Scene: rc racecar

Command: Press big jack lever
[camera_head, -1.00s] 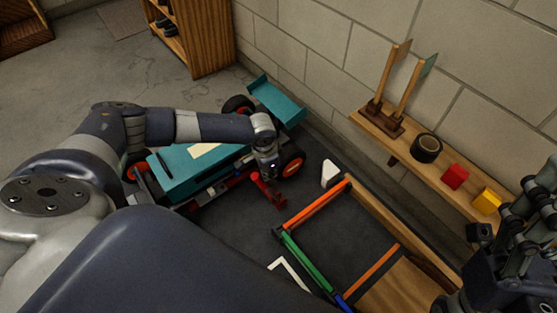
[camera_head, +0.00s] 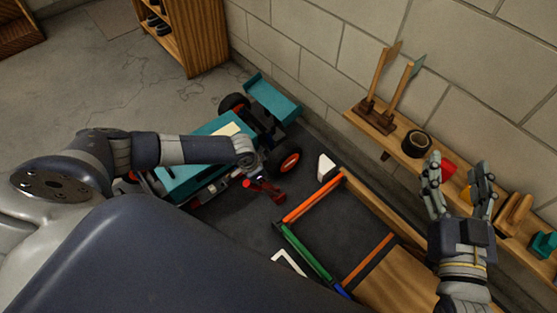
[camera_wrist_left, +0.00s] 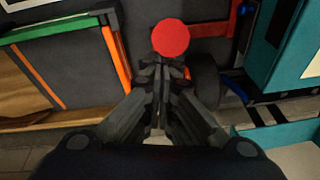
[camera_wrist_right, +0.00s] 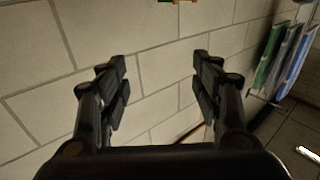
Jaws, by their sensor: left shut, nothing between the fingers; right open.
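The red jack (camera_head: 265,190) is on the dark floor mat beside the teal race car (camera_head: 208,160). Its round red lever end (camera_wrist_left: 170,38) shows in the left wrist view, just beyond the tips of my left gripper (camera_wrist_left: 173,66). I cannot tell whether they touch. In the head view my left gripper (camera_head: 252,170) is between the car and the jack, partly hidden by its own wrist. It is shut and empty. My right gripper (camera_head: 459,172) is open and empty in front of the wall shelf; its wrist view shows mostly wall.
A wall shelf (camera_head: 388,122) holds flags, a black tape roll (camera_head: 416,143), a red block (camera_head: 448,168) and other items. An orange, green and blue bar frame (camera_head: 310,252) lies on the mat near a white block (camera_head: 325,167). A wooden cabinet (camera_head: 190,45) stands behind.

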